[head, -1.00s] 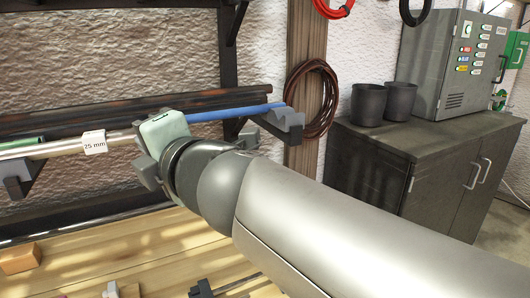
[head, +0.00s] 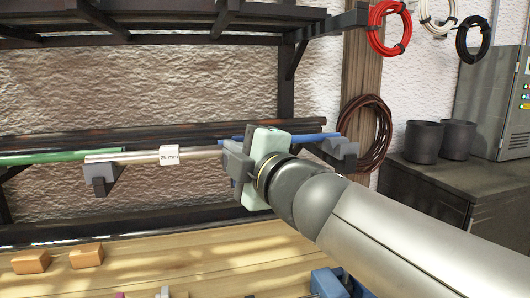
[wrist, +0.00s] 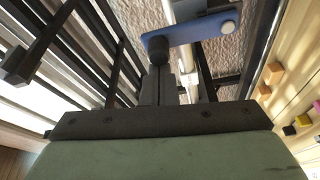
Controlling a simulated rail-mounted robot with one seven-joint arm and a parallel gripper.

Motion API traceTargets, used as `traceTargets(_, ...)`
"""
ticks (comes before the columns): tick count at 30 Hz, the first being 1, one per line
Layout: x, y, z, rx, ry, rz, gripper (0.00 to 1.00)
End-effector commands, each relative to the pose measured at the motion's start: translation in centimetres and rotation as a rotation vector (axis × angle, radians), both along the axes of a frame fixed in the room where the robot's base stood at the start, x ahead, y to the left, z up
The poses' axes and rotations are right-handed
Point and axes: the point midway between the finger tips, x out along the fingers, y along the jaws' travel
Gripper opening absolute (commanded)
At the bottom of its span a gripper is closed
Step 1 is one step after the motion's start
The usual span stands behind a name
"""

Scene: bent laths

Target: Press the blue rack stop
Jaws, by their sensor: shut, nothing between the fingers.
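In the wrist view a blue plate (wrist: 190,36) with a black knob and a white round button crosses in front of the rack; I take it to be the blue rack stop. My gripper (wrist: 168,82) is shut and empty, its fingertips just below the black knob. I cannot tell whether they touch it. In the head view my gripper (head: 236,168) is at the wall rack, between the 25 mm label (head: 169,155) and the blue rod (head: 312,138). The stop is not clearly visible there, probably hidden behind my gripper.
A pale metal rod (head: 130,156) and a green rod (head: 60,157) lie on the rack, with a grey bracket (head: 342,150) at its right end. Dark shelf bars (head: 160,40) hang above. The wooden bench (head: 160,262) below carries orange blocks (head: 87,256) and a blue item (head: 326,282).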

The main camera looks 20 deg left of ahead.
Motion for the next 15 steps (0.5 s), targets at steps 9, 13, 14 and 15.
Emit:
traceTargets(9, 0.0, -0.1, 0.0, -0.001, -0.001, 0.000, 0.00)
traceTargets(13, -0.6, -1.1, 0.1, -0.001, -0.003, -0.001, 0.00)
traceTargets(14, -0.9, -1.5, 0.1, -0.001, -0.003, -0.001, 0.00)
traceTargets(15, -1.2, -2.1, 0.1, 0.001, -0.003, -0.002, 0.00)
